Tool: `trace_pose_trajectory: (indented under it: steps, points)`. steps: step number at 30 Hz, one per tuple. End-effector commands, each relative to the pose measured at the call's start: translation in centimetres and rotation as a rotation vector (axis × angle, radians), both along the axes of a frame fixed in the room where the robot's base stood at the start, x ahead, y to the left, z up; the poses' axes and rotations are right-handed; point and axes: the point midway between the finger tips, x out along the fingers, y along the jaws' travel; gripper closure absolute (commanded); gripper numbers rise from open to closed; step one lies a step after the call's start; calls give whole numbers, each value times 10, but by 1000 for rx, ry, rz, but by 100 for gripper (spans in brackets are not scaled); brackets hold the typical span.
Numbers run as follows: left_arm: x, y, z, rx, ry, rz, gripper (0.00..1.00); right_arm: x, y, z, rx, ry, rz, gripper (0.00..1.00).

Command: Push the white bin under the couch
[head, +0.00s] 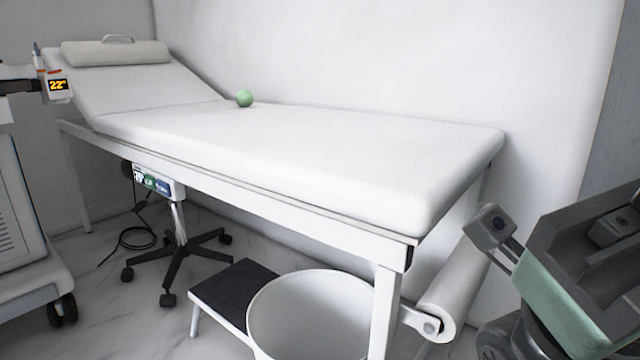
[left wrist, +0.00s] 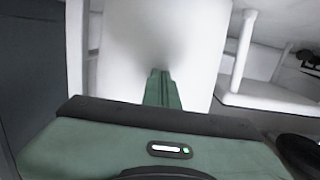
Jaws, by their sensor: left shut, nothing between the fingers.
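The white bin (head: 312,318) is a round, open-topped tub at the bottom of the head view. Its rim shows beside the near leg (head: 386,312) of the white couch (head: 300,150); its lower part is cut off by the frame. My left gripper (left wrist: 160,88) shows only in the left wrist view, its green fingers closed together and empty. The fingers point at a broad, shaded white surface; I cannot tell whether they touch it or whether it is the bin's wall. At the right of the head view is my right arm, grey and green; its fingertips are not visible.
A dark-topped step stool (head: 235,290) stands beside the bin, partly hidden by it. A wheeled black base (head: 178,262) with a cable is under the couch. A white cart (head: 25,230) stands at left. A paper roll (head: 452,285) hangs at the couch's end.

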Motion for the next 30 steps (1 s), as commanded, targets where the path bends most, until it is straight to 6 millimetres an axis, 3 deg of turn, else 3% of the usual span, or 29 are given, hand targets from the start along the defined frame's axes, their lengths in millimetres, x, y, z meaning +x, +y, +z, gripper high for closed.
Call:
trace_pose_trajectory:
  steps: [30]
  points:
    - [58, -44, 0, -3, -2, 0, 100, 0, 0, -18, 0, 0, 0, 100]
